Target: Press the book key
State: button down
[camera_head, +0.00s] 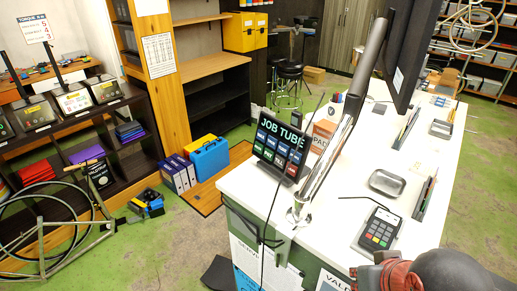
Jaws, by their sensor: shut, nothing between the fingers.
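A black tilted panel headed JOB TUBE (279,143) stands at the near left corner of the white counter (335,215). It carries rows of small blue, green and red keys. Their labels are too small to read, so I cannot tell which one is the book key. My gripper (359,273) is at the bottom right, at the counter's near edge, with reddish and dark parts of my arm behind it. It is shut and empty, below and right of the panel and well apart from it.
A slanted metal post (338,135) rises from the counter right beside the panel, under a dark monitor (402,50). A card terminal (380,230) and a metal dish (387,182) lie on the counter. Shelves, a blue case (208,157) and a bicycle frame stand at the left.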

aim_at(258, 147)
jog(key=z, duration=0.2)
jog(key=j+z, duration=0.45)
jog(key=k+j+z, duration=0.15)
jog(key=j+z, duration=0.25)
jog(key=j, duration=0.15)
jog(key=k+j, duration=0.1)
jog(key=j, duration=0.25)
jog(key=k+j+z, duration=0.1)
jog(key=j, duration=0.3)
jog(key=k+j, duration=0.15)
jog(key=j, duration=0.2)
jog(key=k+j, duration=0.1)
jog(key=j, duration=0.3)
jog(key=z, duration=0.05)
